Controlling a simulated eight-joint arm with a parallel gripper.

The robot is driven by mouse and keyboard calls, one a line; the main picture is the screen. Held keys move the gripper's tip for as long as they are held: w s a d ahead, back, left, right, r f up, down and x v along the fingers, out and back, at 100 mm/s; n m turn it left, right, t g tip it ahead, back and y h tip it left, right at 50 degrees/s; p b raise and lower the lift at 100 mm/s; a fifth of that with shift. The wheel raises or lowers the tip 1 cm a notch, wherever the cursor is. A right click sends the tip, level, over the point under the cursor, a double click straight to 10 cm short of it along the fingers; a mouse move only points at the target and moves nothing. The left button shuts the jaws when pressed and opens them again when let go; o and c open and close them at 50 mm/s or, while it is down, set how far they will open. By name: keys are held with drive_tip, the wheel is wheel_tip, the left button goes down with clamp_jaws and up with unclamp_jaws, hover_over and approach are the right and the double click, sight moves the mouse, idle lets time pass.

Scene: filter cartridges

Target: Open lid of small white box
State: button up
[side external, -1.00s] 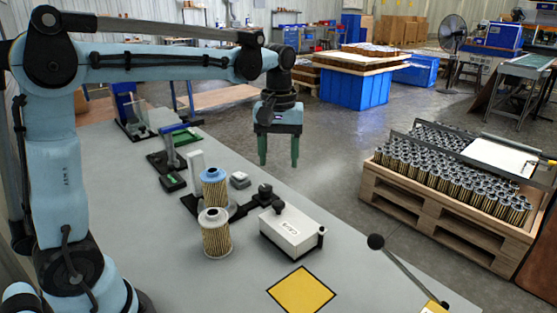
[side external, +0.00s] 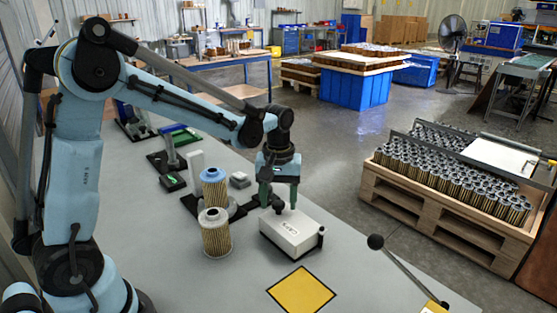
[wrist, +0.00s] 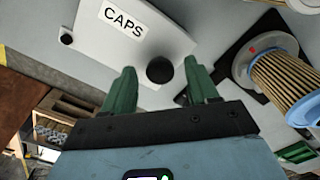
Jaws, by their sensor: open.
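The small white box (side external: 292,238) sits on the grey table with its lid closed, and black lettering is on its top. In the wrist view the white box (wrist: 125,40) reads "CAPS". A round black knob (wrist: 160,69) is at the box's near edge in the wrist view. My gripper (side external: 279,205) is above the back-left edge of the box in the side view, pointing down. In the wrist view its two green fingers (wrist: 160,83) are apart, with the knob seen between and beyond them. I cannot tell whether a finger touches the knob.
Two pleated filter cartridges, one with a blue top (side external: 214,188) and one with a white top (side external: 215,232), stand left of the box. A yellow square (side external: 301,290) marks the table in front. A lever with a black ball (side external: 376,242) rises at right.

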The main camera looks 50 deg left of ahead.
clamp_jaws()
idle(0.3)
drive_tip(key=shift+w, duration=0.1)
drive_tip(key=shift+w+a+m, duration=0.15)
drive_tip(key=shift+w+m, duration=0.5)
drive_tip(key=shift+m, duration=0.05)
drive_tip(key=shift+w+a+m, duration=0.15)
drive_tip(key=shift+w+m, duration=0.5)
drive_tip(key=shift+m, duration=0.05)
drive_tip(key=w+d+m, duration=1)
drive_tip(key=w+m, duration=0.1)
drive_tip(key=m, duration=0.6)
drive_tip(key=shift+w+m, duration=0.3)
drive_tip(key=shift+w, duration=0.1)
